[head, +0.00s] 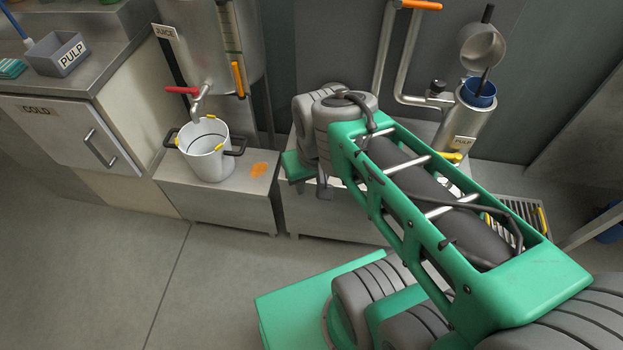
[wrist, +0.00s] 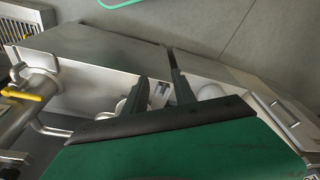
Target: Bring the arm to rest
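My arm (head: 430,195) is green and grey and stretches across the right half of the head view, bent at a grey wrist joint (head: 320,120). In the wrist view my gripper (wrist: 156,72) shows two dark fingers standing apart beyond its green body. I see no object held between them; pale and bluish background shows through the gap. In the head view the arm hides most of the gripper, beside the low steel bench.
A white pot (head: 204,155) with black handles stands on a steel step (head: 220,197) under the juice tap (head: 196,97). An orange spill (head: 259,169) lies beside it. A pulp tube (head: 463,125) holds a blue cup (head: 478,94). The floor (head: 120,260) at left is clear.

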